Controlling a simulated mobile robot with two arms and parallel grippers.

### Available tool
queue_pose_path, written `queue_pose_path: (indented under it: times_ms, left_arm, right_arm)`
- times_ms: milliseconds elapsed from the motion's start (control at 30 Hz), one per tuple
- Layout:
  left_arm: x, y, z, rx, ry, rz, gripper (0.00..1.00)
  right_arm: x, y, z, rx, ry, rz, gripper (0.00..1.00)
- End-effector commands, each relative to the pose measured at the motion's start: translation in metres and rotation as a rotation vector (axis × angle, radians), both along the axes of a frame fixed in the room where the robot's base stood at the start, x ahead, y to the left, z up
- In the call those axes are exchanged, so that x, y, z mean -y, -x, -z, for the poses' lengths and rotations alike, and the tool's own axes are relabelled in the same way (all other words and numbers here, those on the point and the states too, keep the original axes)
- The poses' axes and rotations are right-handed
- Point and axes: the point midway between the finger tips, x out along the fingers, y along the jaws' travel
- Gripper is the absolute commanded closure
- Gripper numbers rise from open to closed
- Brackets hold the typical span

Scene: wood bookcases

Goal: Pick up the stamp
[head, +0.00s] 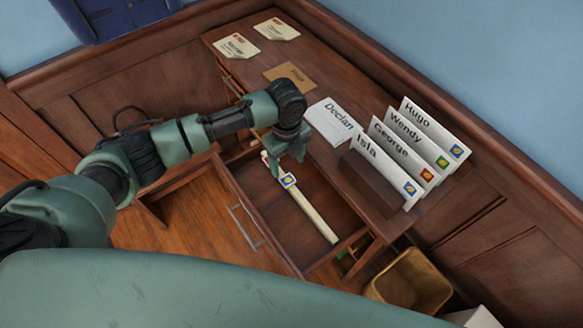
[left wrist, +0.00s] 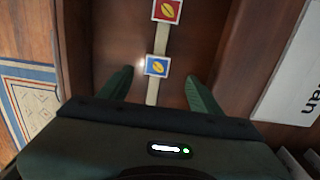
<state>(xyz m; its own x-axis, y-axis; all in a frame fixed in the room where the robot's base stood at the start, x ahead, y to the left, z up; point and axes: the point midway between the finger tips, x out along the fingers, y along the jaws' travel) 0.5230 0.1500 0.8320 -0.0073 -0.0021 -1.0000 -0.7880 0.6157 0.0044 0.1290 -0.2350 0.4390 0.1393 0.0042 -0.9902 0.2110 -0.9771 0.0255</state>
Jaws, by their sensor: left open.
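A blue stamp with a yellow emblem (head: 288,180) lies on a pale strip (head: 317,216) inside the open drawer (head: 255,215). In the left wrist view the blue stamp (left wrist: 157,66) sits between my fingers, nearer their tips, and a red stamp (left wrist: 166,11) lies farther along the strip. My left gripper (head: 289,160) points down over the drawer beside the blue stamp. In the left wrist view my left gripper (left wrist: 160,78) is open, with a finger on each side of the strip and nothing held. My right gripper is not in view.
Stamped, named envelopes (head: 408,150) stand in a wooden holder on the desk to the right. A white "Declan" envelope (head: 333,122) lies beside the drawer. A brown envelope (head: 289,75) and note sheets (head: 277,29) lie farther back. A golden bin (head: 413,280) stands at lower right.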

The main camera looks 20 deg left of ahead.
Motion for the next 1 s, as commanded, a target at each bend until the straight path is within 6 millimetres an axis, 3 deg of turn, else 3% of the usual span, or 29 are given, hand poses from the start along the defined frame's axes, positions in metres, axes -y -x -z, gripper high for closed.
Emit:
queue_pose_path:
  times_ms: [200,300,400,500,667,1000]
  left_arm:
    - [0.001,0.000,0.025,-0.004,-0.002,0.000,0.36]
    - [0.001,-0.001,0.040,-0.004,-0.003,-0.002,0.36]
    - [0.001,-0.001,0.056,-0.003,-0.002,-0.001,0.36]
    - [0.001,-0.001,0.065,-0.002,-0.003,-0.001,0.36]
    - [0.001,-0.002,0.068,0.000,-0.001,0.001,0.36]
    - [0.001,-0.001,0.069,-0.001,-0.002,0.000,0.36]
  right_arm:
    - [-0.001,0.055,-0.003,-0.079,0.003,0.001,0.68]
    - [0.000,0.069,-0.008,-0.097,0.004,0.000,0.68]
    - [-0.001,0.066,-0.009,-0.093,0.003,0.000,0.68]
    - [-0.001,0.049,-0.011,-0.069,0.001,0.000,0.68]
    - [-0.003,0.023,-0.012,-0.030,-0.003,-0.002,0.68]
    - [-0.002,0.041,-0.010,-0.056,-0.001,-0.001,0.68]
